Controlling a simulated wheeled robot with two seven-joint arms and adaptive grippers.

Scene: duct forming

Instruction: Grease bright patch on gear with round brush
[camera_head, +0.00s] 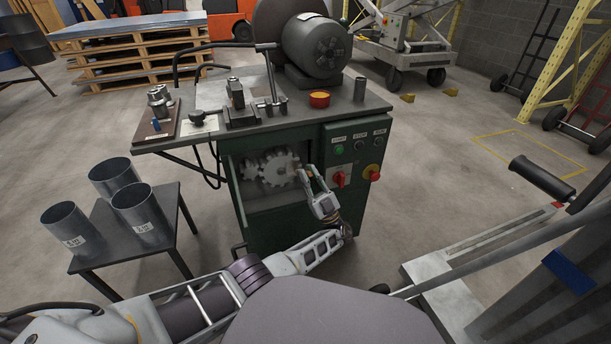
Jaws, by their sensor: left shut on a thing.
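The gear (280,168) is a light grey toothed wheel inside the open front recess of the green machine. A smaller gear (249,168) meshes beside it on the left. My left gripper (306,174) is at the recess's right side, close to the larger gear's right edge. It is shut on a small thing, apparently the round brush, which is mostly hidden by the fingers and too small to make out. I cannot tell whether it touches the gear. No bright patch can be clearly picked out on the gear. My right gripper is not in view.
The green machine (295,220) has a control panel with a red knob (340,179) and red stop button (372,172) just right of my gripper. A red tub with yellow top (320,99) stands on its bench. Metal cylinders (137,210) stand on a table at left.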

